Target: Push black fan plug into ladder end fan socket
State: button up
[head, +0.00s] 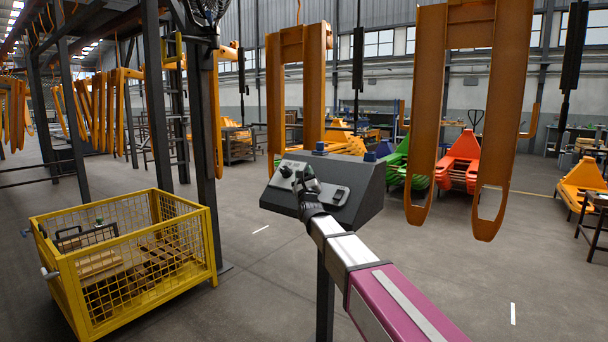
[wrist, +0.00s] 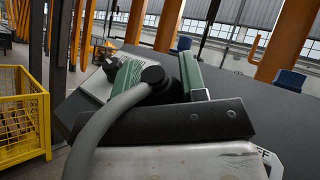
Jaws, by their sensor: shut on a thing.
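A dark sloped console (head: 363,183) stands on a post in the middle of the head view. My gripper (head: 306,184) is over the left part of its face, on the side towards a dark ladder (head: 181,130). In the wrist view my gripper (wrist: 160,76) has green fingers shut on the black plug (wrist: 153,76). A thick grey cable (wrist: 95,130) bends from the plug down to the left. A dark fitting (head: 340,195) sits right of my gripper. The plug's front end and the socket under it are hidden.
A yellow mesh crate (head: 213,240) stands on the floor at left. Orange frames (head: 430,120) hang behind the console. Blue parts (head: 319,147) stick up from its back edge. A fan (head: 205,12) is at the top.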

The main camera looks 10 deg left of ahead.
jog(key=shift+w+d+f, duration=0.3)
jog(key=shift+w+f, duration=0.35)
jog(key=shift+f, duration=0.05)
jog(key=o, duration=1)
jog(key=shift+s+f, duration=0.1)
jog(key=v, duration=1)
jog(key=shift+s+d+f, duration=0.1)
jog(key=shift+s+f, duration=0.05)
jog(key=shift+s, duration=0.1)
